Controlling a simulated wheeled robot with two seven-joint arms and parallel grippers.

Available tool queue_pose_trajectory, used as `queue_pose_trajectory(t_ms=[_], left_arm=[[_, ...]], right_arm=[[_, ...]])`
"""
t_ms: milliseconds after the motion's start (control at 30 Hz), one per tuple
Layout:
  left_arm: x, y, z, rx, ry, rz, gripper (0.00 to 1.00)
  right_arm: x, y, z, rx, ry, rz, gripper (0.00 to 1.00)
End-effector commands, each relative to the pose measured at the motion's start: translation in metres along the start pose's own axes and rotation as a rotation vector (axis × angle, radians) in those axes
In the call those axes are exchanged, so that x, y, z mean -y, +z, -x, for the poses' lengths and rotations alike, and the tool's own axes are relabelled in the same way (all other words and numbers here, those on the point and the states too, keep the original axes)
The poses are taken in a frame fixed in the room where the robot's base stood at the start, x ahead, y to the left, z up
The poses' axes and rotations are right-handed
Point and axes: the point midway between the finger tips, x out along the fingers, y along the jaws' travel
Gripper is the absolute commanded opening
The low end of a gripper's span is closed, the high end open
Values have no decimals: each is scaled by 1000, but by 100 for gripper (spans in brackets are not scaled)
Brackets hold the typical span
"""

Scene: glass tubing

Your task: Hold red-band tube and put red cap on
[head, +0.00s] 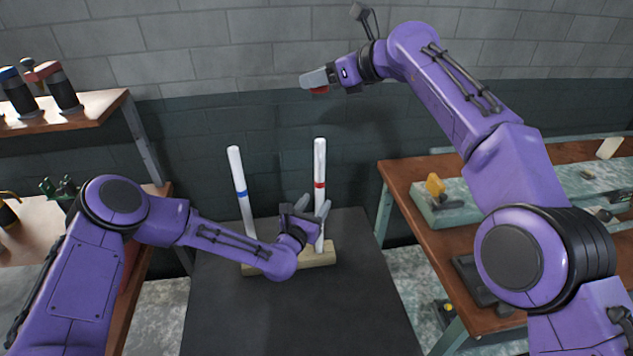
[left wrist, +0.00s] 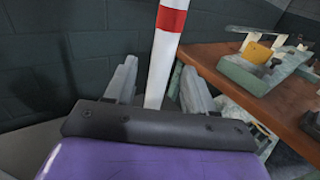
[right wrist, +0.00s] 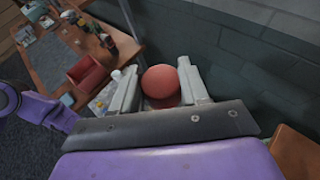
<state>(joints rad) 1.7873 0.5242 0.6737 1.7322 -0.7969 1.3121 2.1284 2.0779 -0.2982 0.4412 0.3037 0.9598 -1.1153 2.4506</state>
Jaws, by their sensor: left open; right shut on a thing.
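The red-band tube (head: 320,165) is white and stands upright in a wooden block (head: 320,257) on the dark table. My left gripper (head: 312,208) is open, with its fingers on either side of the tube below the red band; the left wrist view shows the tube (left wrist: 167,50) between the spread fingers (left wrist: 158,88). My right gripper (head: 318,80) is raised above the tube and shut on the red cap (head: 319,90). The right wrist view shows the cap as a round red end (right wrist: 161,82) between the fingers. The tube's foot is partly hidden by the left gripper.
A blue-band tube (head: 240,185) leans slightly in the same block, left of the red-band one. Shelving (head: 70,115) stands at the left and a wooden bench (head: 400,180) with tools at the right. The front of the dark table (head: 300,320) is clear.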

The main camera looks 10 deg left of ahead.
Motion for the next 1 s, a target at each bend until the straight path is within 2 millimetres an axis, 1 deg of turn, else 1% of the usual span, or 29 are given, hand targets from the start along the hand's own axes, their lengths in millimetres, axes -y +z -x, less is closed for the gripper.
queue_pose_trajectory(t_ms=[33, 100, 200, 300, 500, 533, 567, 600, 667, 700, 1000], left_arm=[[1, 0, -8, 1, 0, -1, 54], [1, 0, -19, 1, 0, -1, 54], [0, 0, -29, 1, 0, 1, 54], [1, 0, -34, -1, -1, 1, 54], [0, 0, -34, -1, 0, 1, 54], [0, 0, -34, -1, 0, 1, 48], [0, 0, -34, 0, 0, 1, 38], [0, 0, -34, 0, 0, 1, 25], [0, 0, -34, 0, 0, 1, 6], [0, 0, -34, 0, 0, 1, 0], [0, 0, -34, 0, 0, 1, 0]], right_arm=[[0, 0, 0, 0, 0, 0, 11], [0, 0, 0, 0, -1, 0, 12], [0, 0, 0, 0, -1, 0, 12], [1, 0, 0, 0, -1, 0, 12], [1, 0, 0, 0, -1, 0, 12], [1, 0, 0, 0, -2, 0, 12], [1, 0, 0, 0, -2, 0, 12], [1, 0, 0, 0, -2, 0, 12], [1, 0, 0, 0, -2, 0, 12], [1, 0, 0, 0, -2, 0, 12], [1, 0, 0, 0, -2, 0, 12]])
